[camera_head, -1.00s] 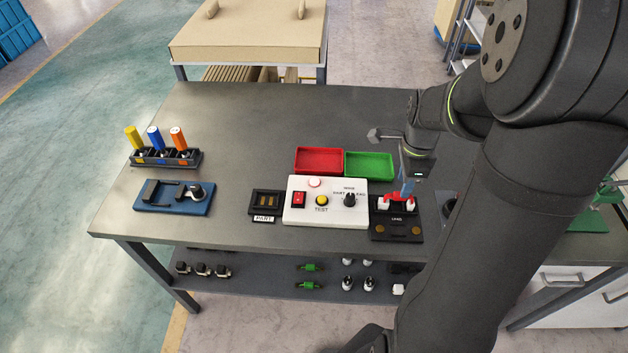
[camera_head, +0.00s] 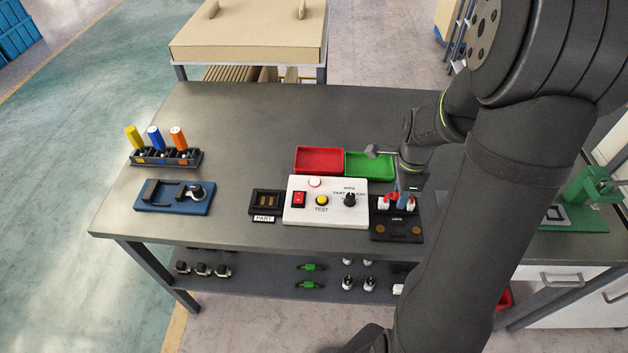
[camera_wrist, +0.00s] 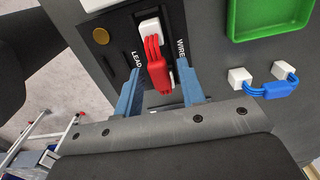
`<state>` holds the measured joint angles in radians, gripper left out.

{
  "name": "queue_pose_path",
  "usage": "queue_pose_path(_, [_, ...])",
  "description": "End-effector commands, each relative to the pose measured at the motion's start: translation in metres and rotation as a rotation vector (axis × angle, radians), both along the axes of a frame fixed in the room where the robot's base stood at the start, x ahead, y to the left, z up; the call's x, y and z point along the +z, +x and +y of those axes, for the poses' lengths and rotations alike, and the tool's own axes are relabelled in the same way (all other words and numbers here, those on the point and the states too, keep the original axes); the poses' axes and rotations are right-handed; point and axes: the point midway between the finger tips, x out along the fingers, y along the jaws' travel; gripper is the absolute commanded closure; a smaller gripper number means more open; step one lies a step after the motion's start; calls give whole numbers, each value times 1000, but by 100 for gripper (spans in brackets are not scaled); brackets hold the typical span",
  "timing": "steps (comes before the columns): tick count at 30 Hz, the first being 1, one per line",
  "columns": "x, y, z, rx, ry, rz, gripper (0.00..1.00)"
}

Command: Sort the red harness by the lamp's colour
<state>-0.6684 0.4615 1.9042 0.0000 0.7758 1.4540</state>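The red harness (camera_wrist: 158,70), with white end connectors, is on a black fixture (camera_head: 396,230) at the right of the test box. It also shows in the head view (camera_head: 411,204), where a blue finger covers its middle. My gripper (camera_wrist: 162,92) is low over it, fingers on either side of the red wires with gaps visible, so it looks open. The lamp (camera_head: 314,182) on the white test box (camera_head: 330,214) looks pale with a reddish rim; I cannot tell a lit colour. A red tray (camera_head: 319,160) and a green tray (camera_head: 368,166) stand behind the box.
A blue harness (camera_wrist: 265,87) lies beside the fixture in the wrist view. The table's back left is clear.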

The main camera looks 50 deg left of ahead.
Motion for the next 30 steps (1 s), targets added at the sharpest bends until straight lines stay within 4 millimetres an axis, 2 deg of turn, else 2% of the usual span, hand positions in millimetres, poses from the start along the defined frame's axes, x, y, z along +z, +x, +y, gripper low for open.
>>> queue_pose_path(2, [0,0,0,0,0,0,66])
queue_pose_path(7, [0,0,0,0,0,0,99])
queue_pose_path(14, [5,0,0,0,1,-1,100])
queue_pose_path(30, [49,0,0,0,1,-1,100])
